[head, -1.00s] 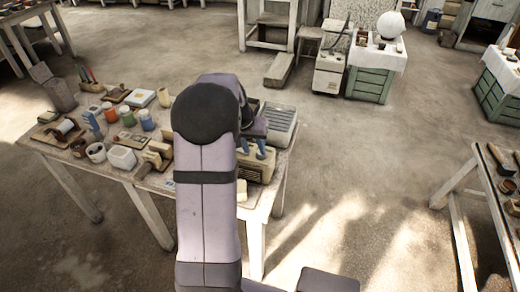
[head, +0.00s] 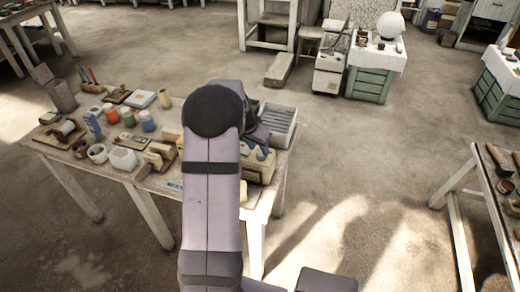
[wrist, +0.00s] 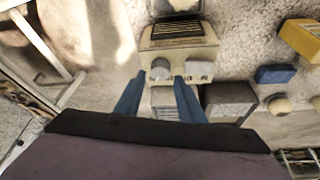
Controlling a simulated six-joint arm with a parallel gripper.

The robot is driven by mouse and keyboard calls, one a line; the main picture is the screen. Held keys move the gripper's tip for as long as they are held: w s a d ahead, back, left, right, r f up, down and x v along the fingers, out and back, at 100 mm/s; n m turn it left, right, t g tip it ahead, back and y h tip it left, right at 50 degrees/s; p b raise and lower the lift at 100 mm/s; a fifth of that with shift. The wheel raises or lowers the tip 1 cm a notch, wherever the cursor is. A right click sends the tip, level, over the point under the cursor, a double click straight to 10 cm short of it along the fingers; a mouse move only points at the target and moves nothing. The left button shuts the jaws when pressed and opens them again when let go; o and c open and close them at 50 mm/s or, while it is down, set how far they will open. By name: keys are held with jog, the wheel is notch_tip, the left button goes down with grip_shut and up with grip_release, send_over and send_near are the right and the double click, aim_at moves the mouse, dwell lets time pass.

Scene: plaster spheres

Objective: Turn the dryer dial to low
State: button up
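My gripper (wrist: 159,77) has two blue fingers spread apart. The left knob (wrist: 160,69) appears between the fingertips, with a gap on each side. The right knob (wrist: 198,70) is just right of the right fingertip. Dial markings are too small to read.
A dark-topped box (wrist: 230,103) lies close right of the fingers. A blue block (wrist: 275,74) and a yellow block (wrist: 301,38) lie further right. A grey slatted tray (head: 279,122) stands behind the dryer. Jars and tools crowd the table's left half.

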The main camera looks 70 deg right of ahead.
aim_at(261, 153)
jog(key=shift+p+x, duration=0.5)
jog(key=shift+x, duration=1.3)
jog(key=c, duration=0.8)
jog(key=shift+o, duration=0.2)
